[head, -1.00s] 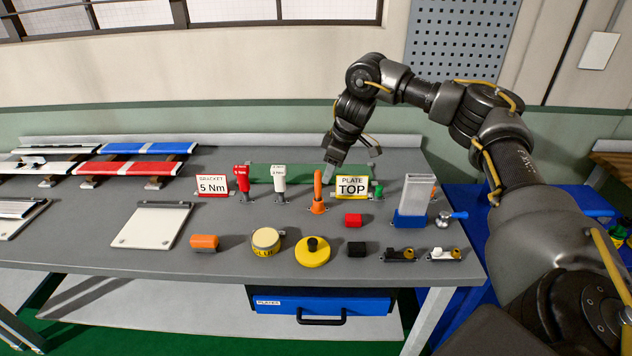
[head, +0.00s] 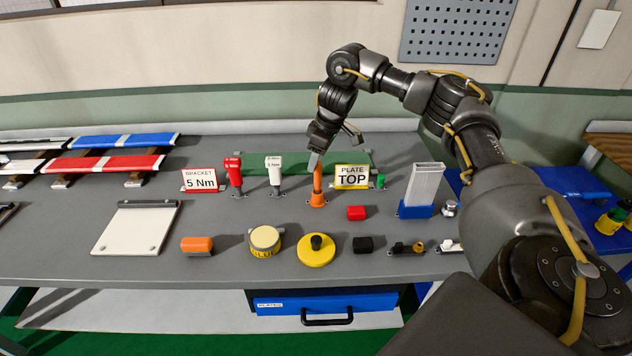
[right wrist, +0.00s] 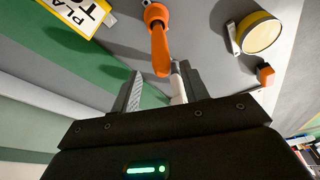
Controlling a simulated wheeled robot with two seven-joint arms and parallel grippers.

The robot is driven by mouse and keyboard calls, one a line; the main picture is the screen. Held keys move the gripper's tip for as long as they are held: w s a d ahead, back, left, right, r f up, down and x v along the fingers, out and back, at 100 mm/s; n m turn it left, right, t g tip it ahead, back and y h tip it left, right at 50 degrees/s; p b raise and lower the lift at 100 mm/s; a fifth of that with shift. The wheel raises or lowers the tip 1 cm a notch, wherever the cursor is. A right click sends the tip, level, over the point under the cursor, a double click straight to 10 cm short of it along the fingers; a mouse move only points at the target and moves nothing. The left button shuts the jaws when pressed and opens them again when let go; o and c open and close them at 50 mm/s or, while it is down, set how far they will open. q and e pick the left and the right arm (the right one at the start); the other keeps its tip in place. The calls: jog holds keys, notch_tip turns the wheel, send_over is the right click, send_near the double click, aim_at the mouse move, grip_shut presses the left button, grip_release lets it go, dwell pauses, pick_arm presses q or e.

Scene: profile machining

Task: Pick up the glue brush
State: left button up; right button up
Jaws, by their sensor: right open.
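An upright orange handle (head: 317,178) stands in an orange holder (head: 317,200) on the bench; I take it as the glue brush, and its bristles are hidden. A round yellow pot with a cream top (head: 265,240) stands in front and to its left. My right gripper (head: 315,160) points down at the top of the handle, open. In the right wrist view the handle (right wrist: 160,48) reaches toward the gap between the open fingers (right wrist: 160,78); I cannot tell whether it touches either finger. My left gripper is not in view.
A red driver (head: 234,172) and a white driver (head: 274,172) stand left of the handle. A yellow "PLATE TOP" sign (head: 352,177) stands close on its right. A red block (head: 356,213) and a yellow disc with a black knob (head: 316,252) lie in front.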

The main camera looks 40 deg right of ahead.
aim_at(316, 171)
jog(key=shift+s+f, duration=0.4)
jog(key=shift+s, duration=0.05)
jog(key=x, duration=0.3)
jog(key=shift+d+f+b, duration=0.1)
jog(key=shift+f+b, duration=0.2)
jog(key=shift+b, duration=0.05)
jog(key=shift+w+f, duration=0.1)
jog(key=shift+f, duration=0.2)
jog(key=shift+r, duration=0.15)
jog(key=shift+c, duration=0.3)
jog(key=c, duration=0.7)
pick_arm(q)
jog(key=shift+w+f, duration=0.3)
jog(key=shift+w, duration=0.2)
pick_arm(e)
grip_shut()
